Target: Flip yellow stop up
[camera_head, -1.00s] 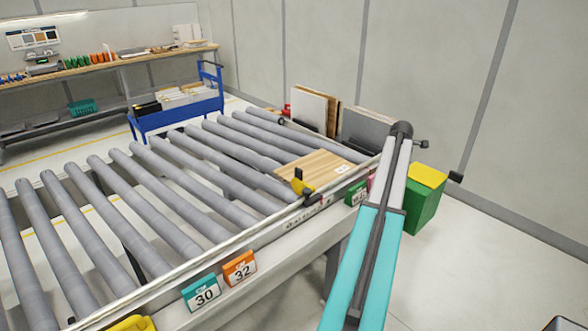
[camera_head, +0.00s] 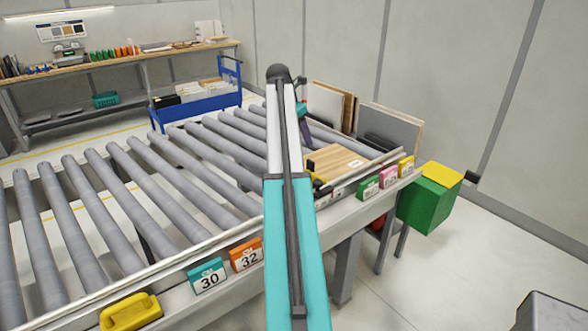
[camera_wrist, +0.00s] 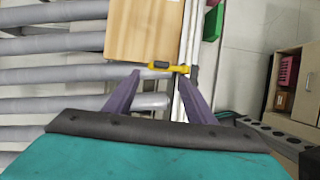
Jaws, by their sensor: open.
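The yellow stop (camera_wrist: 170,67) shows in the wrist view as a short yellow bar with black parts, beside the light wooden board (camera_wrist: 143,30). It reaches from the pale side rail inward over the rollers. In the head view the stop (camera_head: 320,183) is mostly hidden behind my arm, at the near edge of the board (camera_head: 335,160). My gripper (camera_wrist: 160,77) is open, its two purple fingers pointing toward the stop. The stop appears beyond or between the fingertips; whether they touch it I cannot tell. In the head view the gripper is largely hidden behind my arm.
The roller conveyor (camera_head: 150,185) fills the left and middle. Orange 32 (camera_head: 246,255) and teal 30 (camera_head: 208,277) tags and a yellow handle-like part (camera_head: 130,312) line its near side. A green box (camera_head: 428,205) stands right; upright panels (camera_head: 388,128) stand behind.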

